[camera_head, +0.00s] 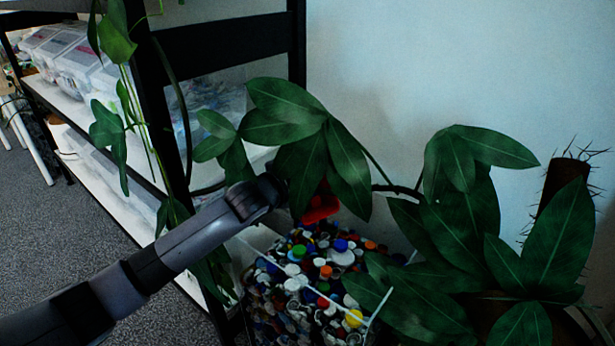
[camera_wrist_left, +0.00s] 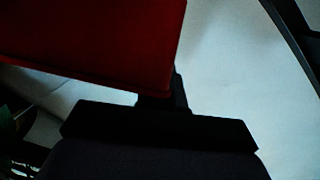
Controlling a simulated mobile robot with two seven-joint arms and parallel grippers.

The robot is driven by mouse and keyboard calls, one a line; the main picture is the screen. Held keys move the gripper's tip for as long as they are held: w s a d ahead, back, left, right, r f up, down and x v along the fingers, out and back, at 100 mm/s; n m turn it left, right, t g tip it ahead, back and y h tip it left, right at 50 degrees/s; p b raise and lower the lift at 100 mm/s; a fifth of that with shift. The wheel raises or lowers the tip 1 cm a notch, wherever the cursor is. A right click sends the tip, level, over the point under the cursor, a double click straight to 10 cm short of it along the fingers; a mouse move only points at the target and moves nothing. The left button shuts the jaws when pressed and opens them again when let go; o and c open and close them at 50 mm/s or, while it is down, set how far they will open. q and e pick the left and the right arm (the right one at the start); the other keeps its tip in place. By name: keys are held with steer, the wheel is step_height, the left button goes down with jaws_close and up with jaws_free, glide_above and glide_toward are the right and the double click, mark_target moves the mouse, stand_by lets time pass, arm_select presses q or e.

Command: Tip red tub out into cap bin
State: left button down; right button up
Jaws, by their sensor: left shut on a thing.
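The red tub (camera_head: 321,208) shows in the head view just above the cap bin, mostly hidden behind plant leaves and my left gripper. In the left wrist view the red tub (camera_wrist_left: 95,40) fills the upper left, close to the camera. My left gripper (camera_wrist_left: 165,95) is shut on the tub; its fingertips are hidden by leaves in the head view. The tub's tilt and contents cannot be made out. The cap bin (camera_head: 252,298) is a clear-sided bin heaped with colourful bottle caps below the tub. My right gripper is not in view.
A leafy plant (camera_head: 460,220) hangs over the bin's right side and in front of the gripper. A black-framed shelf (camera_head: 160,120) with clear plastic boxes (camera_head: 75,60) stands at the left. A white wall (camera_head: 400,70) is behind. Grey floor (camera_head: 60,220) lies open at the left.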

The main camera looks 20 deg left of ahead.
arm_select(q)
steer(key=shift+s+d+f+m, duration=0.15)
steer(key=shift+s+d+m, duration=0.15)
steer(key=shift+d, duration=0.15)
steer(key=s+d+m+t+h+b, duration=0.1)
steer(key=s+d+m+t+b, duration=0.2)
steer(key=s+d+m+b, duration=0.2)
steer(key=d+m+b, duration=0.2)
steer(key=m, duration=0.1)
steer(key=shift+s+f+m+t, duration=0.2)
steer(key=shift+m+t, duration=0.1)
steer(key=shift+m, duration=0.1)
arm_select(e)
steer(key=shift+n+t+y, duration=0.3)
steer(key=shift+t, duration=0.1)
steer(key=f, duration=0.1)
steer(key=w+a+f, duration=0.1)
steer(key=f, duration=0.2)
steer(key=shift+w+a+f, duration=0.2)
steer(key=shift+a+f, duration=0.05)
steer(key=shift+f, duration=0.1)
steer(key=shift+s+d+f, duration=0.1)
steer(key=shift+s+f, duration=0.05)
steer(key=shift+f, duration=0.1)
